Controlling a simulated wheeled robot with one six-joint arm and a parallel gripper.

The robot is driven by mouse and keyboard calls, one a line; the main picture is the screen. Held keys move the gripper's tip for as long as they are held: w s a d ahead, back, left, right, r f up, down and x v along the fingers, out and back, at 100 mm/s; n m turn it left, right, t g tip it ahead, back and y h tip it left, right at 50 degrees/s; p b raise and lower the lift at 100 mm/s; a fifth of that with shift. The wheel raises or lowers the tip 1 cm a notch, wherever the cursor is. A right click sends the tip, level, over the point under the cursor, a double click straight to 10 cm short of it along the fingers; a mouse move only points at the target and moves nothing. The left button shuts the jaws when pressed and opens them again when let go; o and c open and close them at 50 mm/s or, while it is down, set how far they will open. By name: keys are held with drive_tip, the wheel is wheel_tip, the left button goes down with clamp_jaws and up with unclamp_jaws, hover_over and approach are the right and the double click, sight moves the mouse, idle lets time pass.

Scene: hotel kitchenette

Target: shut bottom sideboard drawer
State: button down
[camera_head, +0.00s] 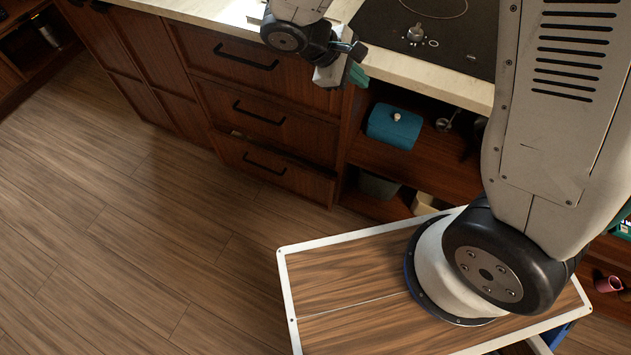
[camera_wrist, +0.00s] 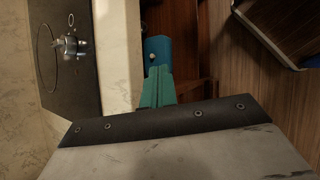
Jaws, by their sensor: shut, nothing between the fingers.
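The bottom drawer (camera_head: 270,172) is the lowest of a stack of three dark wood drawers in the head view. Its front stands slightly out from the drawers above, with a narrow dark gap along its top. A small pale thing shows in that gap. Its black bar handle (camera_head: 264,163) faces the floor area. My gripper (camera_head: 357,76), with teal fingers, is shut and empty. It is above and right of the bottom drawer, near the counter edge. In the wrist view my gripper (camera_wrist: 159,72) points down past the counter edge; the drawer cannot be made out there.
The pale countertop (camera_head: 430,82) with a black hob (camera_head: 440,35) overhangs the cabinets. Right of the drawers, an open shelf holds a blue box (camera_head: 395,127), also visible in the wrist view (camera_wrist: 157,49). The wood floor (camera_head: 130,220) before the drawers is clear.

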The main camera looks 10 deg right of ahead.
drive_tip(key=w+a+f+n+t, duration=0.15)
drive_tip(key=a+f+n, duration=0.25)
drive_tip(key=f, duration=0.5)
drive_tip(key=a+f+n+t, duration=0.2)
drive_tip(key=a+f+n, duration=0.15)
drive_tip(key=f, duration=0.45)
drive_tip(key=w+a+f+n+t, duration=0.1)
drive_tip(key=a+f+n+t, duration=0.2)
drive_tip(key=f, duration=0.6)
drive_tip(key=s+a+f+n+y, duration=0.1)
drive_tip(key=s+a+f+n, duration=0.2)
drive_tip(key=f, duration=0.6)
drive_tip(key=s+a+f+n+y, duration=0.1)
drive_tip(key=s+a+f+n, duration=0.2)
drive_tip(key=f, duration=0.6)
drive_tip(key=shift+n+t, duration=0.35)
drive_tip(key=shift+n, duration=0.3)
drive_tip(key=shift+w+d+r+x, duration=0.1)
drive_tip(key=shift+d+r+x, duration=0.2)
drive_tip(key=shift+x, duration=2)
drive_tip(key=shift+w+d+r+x, duration=0.1)
drive_tip(key=shift+d+r+x, duration=0.15)
drive_tip(key=shift+x, duration=2.1)
drive_tip(key=shift+w+d+r+x, duration=0.1)
drive_tip(key=shift+d+r+x, duration=0.2)
drive_tip(key=shift+x, duration=2)
